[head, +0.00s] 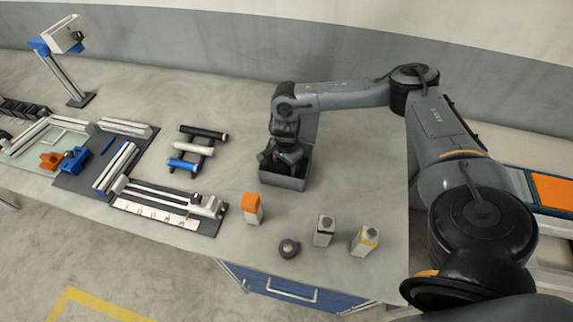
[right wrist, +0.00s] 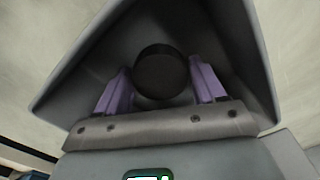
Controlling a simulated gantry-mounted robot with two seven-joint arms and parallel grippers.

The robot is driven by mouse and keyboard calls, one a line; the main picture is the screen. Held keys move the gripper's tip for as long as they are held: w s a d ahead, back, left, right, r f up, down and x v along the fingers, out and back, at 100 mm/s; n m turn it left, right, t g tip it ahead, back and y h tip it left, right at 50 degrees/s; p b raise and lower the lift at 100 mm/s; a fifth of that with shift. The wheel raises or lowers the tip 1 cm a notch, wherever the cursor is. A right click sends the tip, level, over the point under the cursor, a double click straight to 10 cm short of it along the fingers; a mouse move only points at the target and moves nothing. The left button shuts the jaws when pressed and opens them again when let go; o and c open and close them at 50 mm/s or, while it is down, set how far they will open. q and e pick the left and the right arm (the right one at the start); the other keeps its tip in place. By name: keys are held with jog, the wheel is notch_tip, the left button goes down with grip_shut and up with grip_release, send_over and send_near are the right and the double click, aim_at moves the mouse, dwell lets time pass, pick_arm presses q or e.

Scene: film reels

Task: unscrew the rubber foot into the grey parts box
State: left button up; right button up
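My right gripper (head: 285,160) reaches down into the grey parts box (head: 284,183) in the head view. In the right wrist view its purple fingers (right wrist: 160,82) stand on both sides of the dark round rubber foot (right wrist: 161,72), with little or no gap. The gripper looks shut on the foot, which shows inside the box's walls (right wrist: 70,80). The arm and gripper hide the foot in the head view. My left gripper is not in view.
In front of the box stand an orange-topped bottle (head: 251,208), a dark round knob-like piece (head: 289,248), a grey-white bottle (head: 324,230) and a yellow-banded bottle (head: 365,240). Colored rolls on a rack (head: 193,148) and a splicer (head: 165,205) lie left. Bench right of the box is clear.

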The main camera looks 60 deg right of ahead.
aim_at(286, 166)
jog(key=shift+o, duration=1.2)
jog(key=shift+r, duration=0.1)
notch_tip(286, 166, up, 12)
jog(key=p, duration=0.4)
jog(key=shift+r+p, duration=0.15)
jog(key=shift+p, duration=0.15)
